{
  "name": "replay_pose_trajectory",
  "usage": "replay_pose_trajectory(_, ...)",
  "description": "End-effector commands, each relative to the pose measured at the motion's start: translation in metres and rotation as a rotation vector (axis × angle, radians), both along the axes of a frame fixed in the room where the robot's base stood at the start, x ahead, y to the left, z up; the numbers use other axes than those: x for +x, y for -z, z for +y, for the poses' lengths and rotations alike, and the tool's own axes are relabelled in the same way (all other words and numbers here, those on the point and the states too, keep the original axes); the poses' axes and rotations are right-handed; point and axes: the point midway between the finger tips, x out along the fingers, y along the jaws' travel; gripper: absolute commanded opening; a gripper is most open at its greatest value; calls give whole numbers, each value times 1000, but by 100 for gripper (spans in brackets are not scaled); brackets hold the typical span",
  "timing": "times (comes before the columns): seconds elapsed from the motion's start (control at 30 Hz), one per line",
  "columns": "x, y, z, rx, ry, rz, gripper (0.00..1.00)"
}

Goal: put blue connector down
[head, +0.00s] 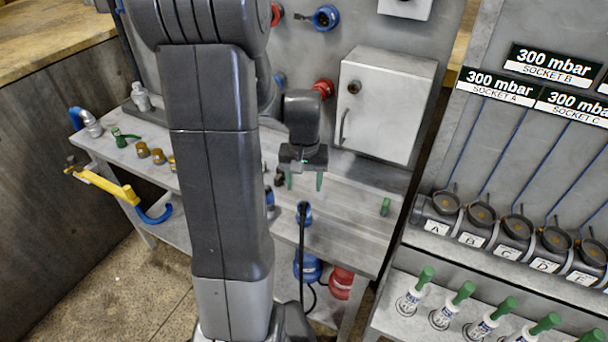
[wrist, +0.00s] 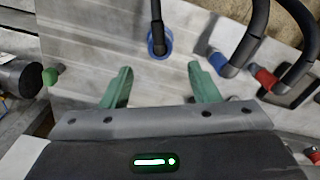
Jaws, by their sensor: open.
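A blue connector (head: 304,217) with a black hose stands on the grey bench (head: 345,218) near its front edge. In the wrist view the blue connector (wrist: 158,43) shows as a blue ring around the hose end, beyond my fingertips and roughly midway between them. My gripper (head: 305,182) is open, with its green fingers pointing down and nothing between them. In the head view it hangs above and behind the connector, apart from it. The open fingers also show in the wrist view (wrist: 162,82).
Another blue connector (wrist: 218,61) and a red connector (wrist: 264,78) with black hoses lie to the right in the wrist view. A small green-topped part (head: 385,207) stands on the bench at right. A grey cabinet (head: 384,105) is behind. The bench between cabinet and front edge is mostly clear.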

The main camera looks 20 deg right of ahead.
Motion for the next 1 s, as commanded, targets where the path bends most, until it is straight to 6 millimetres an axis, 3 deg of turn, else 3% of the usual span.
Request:
replay_pose_trajectory(0.23, 0, -23, 0, 0, 0, -1, 55)
replay_pose_trajectory(0.63, 0, -25, 0, 0, 0, 1, 55)
replay_pose_trajectory(0.77, 0, -17, 0, 2, 0, 4, 55)
replay_pose_trajectory(1.0, -1, 19, 0, 3, 0, 5, 55)
